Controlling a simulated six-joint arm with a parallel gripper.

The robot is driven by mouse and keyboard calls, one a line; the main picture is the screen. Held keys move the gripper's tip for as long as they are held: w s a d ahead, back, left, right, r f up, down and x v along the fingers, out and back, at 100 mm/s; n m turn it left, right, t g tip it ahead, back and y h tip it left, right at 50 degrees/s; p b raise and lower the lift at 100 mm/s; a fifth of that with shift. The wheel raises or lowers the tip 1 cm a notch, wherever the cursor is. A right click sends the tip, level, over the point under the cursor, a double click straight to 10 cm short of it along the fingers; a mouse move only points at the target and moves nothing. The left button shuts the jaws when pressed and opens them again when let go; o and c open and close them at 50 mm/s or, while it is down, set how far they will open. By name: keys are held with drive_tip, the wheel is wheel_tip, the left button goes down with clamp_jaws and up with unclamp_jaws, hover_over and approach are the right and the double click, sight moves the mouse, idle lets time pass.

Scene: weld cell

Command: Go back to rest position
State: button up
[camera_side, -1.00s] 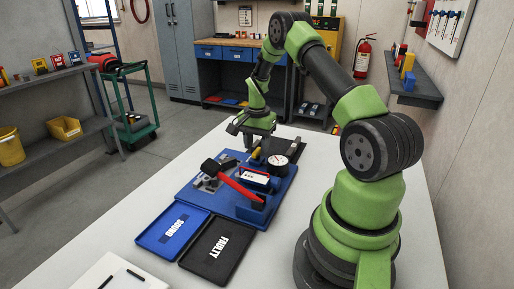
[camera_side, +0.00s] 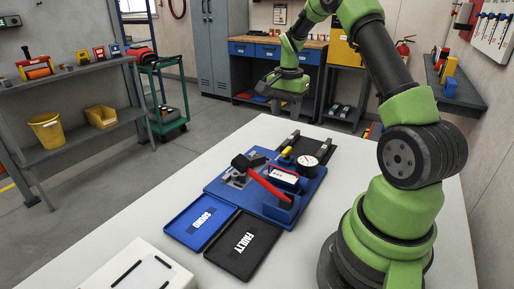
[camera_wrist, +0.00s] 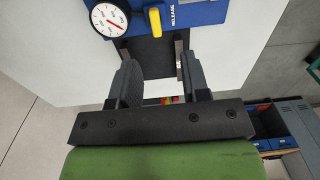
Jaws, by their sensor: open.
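My gripper (camera_side: 286,101) hangs in the air above the far end of the blue fixture board (camera_side: 222,190), clear of the table. In the wrist view its two dark fingers (camera_wrist: 159,66) are apart with nothing held between them. Past the fingertips lie a dark plate (camera_wrist: 150,55), a round white gauge (camera_wrist: 109,20) with a red needle, and a yellow lever (camera_wrist: 155,20) beside the word RELEASE. In the side view the board also carries a red-handled clamp (camera_side: 266,186) and a small meter with a white face (camera_side: 285,177).
A blue SOUND tray (camera_side: 184,232) and a black FAULTY tray (camera_side: 226,258) lie in front of the board, both empty. A white box (camera_side: 150,272) stands at the near edge. The white table (camera_side: 320,225) is bare right of the board. A workbench (camera_side: 300,42) stands behind.

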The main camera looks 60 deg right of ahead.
drive_tip(key=a+r+n+t, duration=0.2)
drive_tip(key=a+r+n, duration=0.2)
drive_tip(key=a+r, duration=0.6)
drive_tip(key=s+a+r+n+t+y, duration=0.1)
drive_tip(key=s+a+r+n+t, duration=0.1)
drive_tip(key=s+a+n, duration=0.2)
drive_tip(key=s+a+r+n+t+y, duration=0.1)
drive_tip(key=s+a+n, duration=0.4)
drive_tip(key=s+a, duration=0.5)
wheel_tip(320, 180, up, 2)
drive_tip(key=a+t, duration=0.1)
drive_tip(key=a, duration=0.1)
drive_tip(key=shift+s+a+r+n+t, duration=0.2)
drive_tip(key=shift+s+a+n+t, duration=0.1)
drive_tip(key=shift+t, duration=0.1)
